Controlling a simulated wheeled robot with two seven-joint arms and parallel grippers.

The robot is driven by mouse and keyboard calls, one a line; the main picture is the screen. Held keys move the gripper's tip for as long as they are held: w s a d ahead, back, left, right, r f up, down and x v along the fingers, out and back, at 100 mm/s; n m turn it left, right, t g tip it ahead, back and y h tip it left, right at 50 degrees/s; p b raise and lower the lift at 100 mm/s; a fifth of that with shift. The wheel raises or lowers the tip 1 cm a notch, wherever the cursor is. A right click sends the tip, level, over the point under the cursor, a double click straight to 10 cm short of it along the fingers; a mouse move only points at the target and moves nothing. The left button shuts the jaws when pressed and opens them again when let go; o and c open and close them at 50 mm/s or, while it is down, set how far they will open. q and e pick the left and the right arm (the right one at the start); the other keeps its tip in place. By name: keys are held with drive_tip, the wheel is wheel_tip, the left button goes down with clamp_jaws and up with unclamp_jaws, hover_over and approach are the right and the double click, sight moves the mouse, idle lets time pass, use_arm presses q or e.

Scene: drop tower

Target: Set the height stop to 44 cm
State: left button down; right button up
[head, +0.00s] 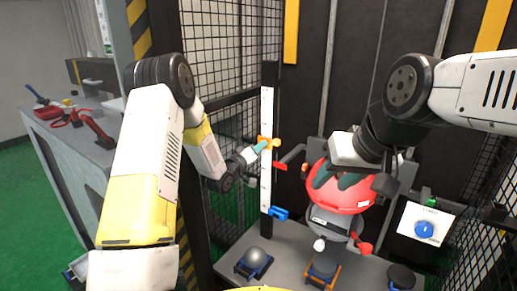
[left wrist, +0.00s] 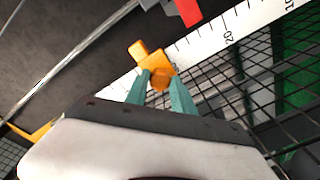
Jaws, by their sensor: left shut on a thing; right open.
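The orange height stop (head: 268,143) sits on the upright white scale (head: 266,185) in the middle of the head view. In the left wrist view, the stop (left wrist: 155,62) lies on the scale (left wrist: 190,50), beyond the 20 mark on the side away from the 10. The mark beside it is hidden. My left gripper (head: 259,147) is shut on the stop's round orange knob (left wrist: 160,80), with a teal finger on each side.
A red pointer (head: 280,166) sits beside the scale just below the stop. A blue clamp (head: 279,213) is lower on the scale. A grey ball in a blue holder (head: 254,262) stands on the base. A white panel with a blue dial (head: 424,229) is at right.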

idle(0.4)
use_arm(q)
wheel_tip(320, 180, up, 14)
drive_tip(key=shift+r, duration=0.1)
idle(0.3)
drive_tip(key=c, duration=1.1)
unclamp_jaws()
drive_tip(key=shift+o, duration=0.2)
drive_tip(key=shift+s+a, duration=0.1)
drive_tip(key=v, duration=0.7)
drive_tip(key=shift+s, duration=0.25)
